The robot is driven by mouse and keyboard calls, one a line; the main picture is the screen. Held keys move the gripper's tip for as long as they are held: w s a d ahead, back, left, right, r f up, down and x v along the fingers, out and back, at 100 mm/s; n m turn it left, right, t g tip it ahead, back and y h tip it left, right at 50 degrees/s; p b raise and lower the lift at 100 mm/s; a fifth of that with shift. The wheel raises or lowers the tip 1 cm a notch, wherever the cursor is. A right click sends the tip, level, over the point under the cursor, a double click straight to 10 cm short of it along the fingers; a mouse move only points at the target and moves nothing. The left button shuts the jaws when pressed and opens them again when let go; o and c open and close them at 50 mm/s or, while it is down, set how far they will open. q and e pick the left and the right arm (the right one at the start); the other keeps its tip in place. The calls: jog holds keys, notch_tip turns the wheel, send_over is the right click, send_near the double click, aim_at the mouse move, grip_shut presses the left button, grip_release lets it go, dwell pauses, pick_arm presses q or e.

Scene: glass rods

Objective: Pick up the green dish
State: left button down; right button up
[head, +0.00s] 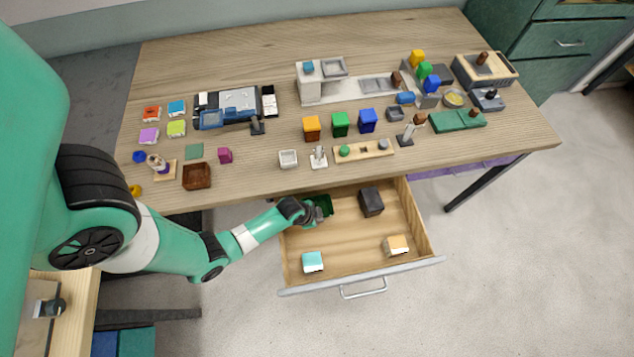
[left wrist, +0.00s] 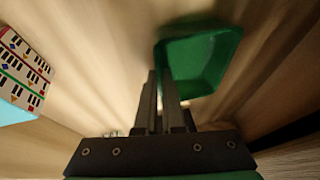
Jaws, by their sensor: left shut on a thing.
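The green dish (head: 323,203) is at the back left of the open drawer, under the table's front edge. In the left wrist view the dish (left wrist: 205,58) shows as a dark green square tray just beyond the fingers. My left gripper (head: 309,208) reaches into the drawer at the dish's left side. Its two fingers (left wrist: 168,95) are close together and shut on the near wall of the dish. The fingertips hide part of that wall. My right gripper is in neither view.
The open drawer (head: 350,245) also holds a dark box (head: 371,201), a turquoise-and-white block (head: 312,262) and an orange-and-white block (head: 396,245). The drawer's middle floor is bare. The table (head: 250,50) above carries many small objects.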

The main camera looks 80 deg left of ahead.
pick_arm(q)
jog(key=shift+r, duration=0.1)
dwell(0.8)
notch_tip(320, 180, up, 8)
jog(key=p, duration=0.6)
jog(key=w+d+b, duration=0.1)
jog(key=w+d, duration=1)
jog(key=d, duration=0.5)
jog(key=shift+w+d+f, duration=0.15)
jog(key=shift+w+f, duration=0.2)
